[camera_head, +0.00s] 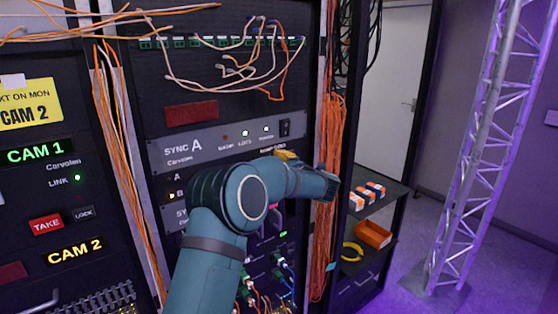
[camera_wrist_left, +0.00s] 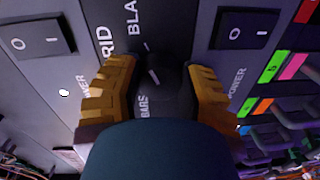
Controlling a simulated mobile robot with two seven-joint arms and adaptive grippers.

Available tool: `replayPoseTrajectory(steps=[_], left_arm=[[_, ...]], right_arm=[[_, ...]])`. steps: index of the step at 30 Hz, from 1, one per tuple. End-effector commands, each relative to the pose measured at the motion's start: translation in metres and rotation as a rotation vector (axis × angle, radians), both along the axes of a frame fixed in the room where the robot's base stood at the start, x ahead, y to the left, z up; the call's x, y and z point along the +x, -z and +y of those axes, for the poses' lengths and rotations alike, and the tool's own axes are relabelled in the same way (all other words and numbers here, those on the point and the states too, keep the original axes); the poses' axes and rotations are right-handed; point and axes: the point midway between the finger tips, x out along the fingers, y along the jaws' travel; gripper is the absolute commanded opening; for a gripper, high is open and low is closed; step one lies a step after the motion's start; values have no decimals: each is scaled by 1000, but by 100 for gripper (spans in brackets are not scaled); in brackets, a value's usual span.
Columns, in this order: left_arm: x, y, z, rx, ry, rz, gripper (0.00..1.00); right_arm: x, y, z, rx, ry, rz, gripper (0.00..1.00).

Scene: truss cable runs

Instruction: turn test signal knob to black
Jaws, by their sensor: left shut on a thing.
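In the left wrist view a black round knob (camera_wrist_left: 170,75) sits between the two ribbed yellow-brown fingers of my left gripper (camera_wrist_left: 158,88), which is shut on it. A short white line marks the knob's face. Around the knob are the partly cut-off labels "BLA" above, "RID" to the upper left and "BARS" below. A white tick stands above the knob, and the knob's line lies roughly below it; its exact setting is hard to tell. In the head view the left gripper (camera_head: 287,155) is mostly hidden behind my teal arm, and the knob is hidden. My right gripper is not in view.
Power rocker switches (camera_wrist_left: 246,28) and (camera_wrist_left: 37,37) flank the knob. The SYNC A panel (camera_head: 190,147) is above my arm. Orange cables (camera_head: 332,140) hang close to the wrist. A shelf (camera_head: 385,207) and a truss (camera_head: 480,140) stand to the right.

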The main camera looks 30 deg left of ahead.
Motion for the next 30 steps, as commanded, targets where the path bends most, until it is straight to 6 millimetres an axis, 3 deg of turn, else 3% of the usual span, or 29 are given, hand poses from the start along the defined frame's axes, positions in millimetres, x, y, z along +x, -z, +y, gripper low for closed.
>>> replayPoseTrajectory(steps=[18, 19, 21, 30], left_arm=[[0, -5, 1, 23, -1, 33, 5], [0, -5, 1, 23, -1, 33, 46], [0, -4, 1, 22, -1, 33, 71], [0, -2, 0, 19, 0, 37, 74]], right_arm=[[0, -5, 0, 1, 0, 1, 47], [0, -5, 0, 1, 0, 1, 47], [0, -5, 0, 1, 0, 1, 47], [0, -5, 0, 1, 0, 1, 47]])
